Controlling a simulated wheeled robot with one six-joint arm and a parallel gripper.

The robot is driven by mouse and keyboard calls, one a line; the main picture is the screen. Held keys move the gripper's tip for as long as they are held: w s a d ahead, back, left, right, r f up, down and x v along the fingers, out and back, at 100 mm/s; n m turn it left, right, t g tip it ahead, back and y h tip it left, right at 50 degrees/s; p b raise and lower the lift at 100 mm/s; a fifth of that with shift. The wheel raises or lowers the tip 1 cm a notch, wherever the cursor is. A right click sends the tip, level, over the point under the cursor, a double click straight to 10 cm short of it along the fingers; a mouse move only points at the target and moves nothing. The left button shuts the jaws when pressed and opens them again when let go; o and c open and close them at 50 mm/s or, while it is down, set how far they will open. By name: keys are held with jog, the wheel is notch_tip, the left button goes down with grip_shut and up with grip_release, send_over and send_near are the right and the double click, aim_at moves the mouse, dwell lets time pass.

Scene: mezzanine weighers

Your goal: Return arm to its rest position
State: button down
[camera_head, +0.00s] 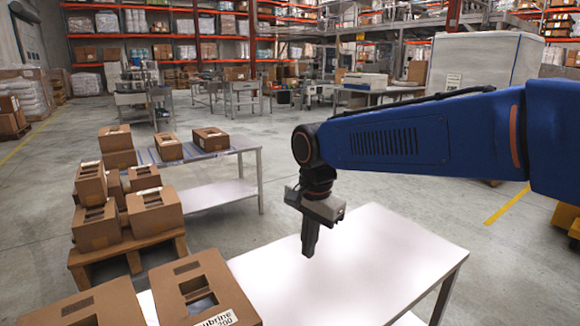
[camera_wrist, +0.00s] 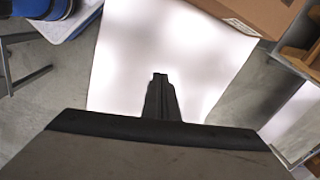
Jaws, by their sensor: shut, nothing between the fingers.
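My gripper (camera_head: 310,240) hangs from my blue arm, pointing down over the bare white table (camera_head: 350,275) in the head view. Its dark fingers are together with nothing between them. The fingers also show in the wrist view (camera_wrist: 160,97), shut above the white table top (camera_wrist: 185,50). The fingertips are apart from any box. The arm reaches in from the right of the head view, with its elbow-like joint above the table.
Cardboard boxes (camera_head: 205,290) stand at the near left, and several more are stacked on a wooden pallet (camera_head: 130,255). A second table (camera_head: 215,192) stands behind with boxes on it. Grey floor (camera_head: 420,200) is open behind the white table.

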jog(key=s+d+n+t, duration=0.15)
jog(key=s+d, duration=0.25)
jog(key=d, duration=0.4)
jog(key=s+d+n, duration=0.3)
jog(key=s+d, duration=0.1)
jog(key=d, duration=0.4)
jog(key=s+d+f+n+t, duration=0.2)
jog(key=s+d+f+n, duration=0.2)
jog(key=s+d, duration=0.5)
notch_tip(320, 180, down, 3)
jog(key=shift+s+r+h, duration=0.2)
jog(key=shift+s+h, duration=0.1)
jog(key=shift+s, duration=0.6)
jog(key=shift+a, duration=0.1)
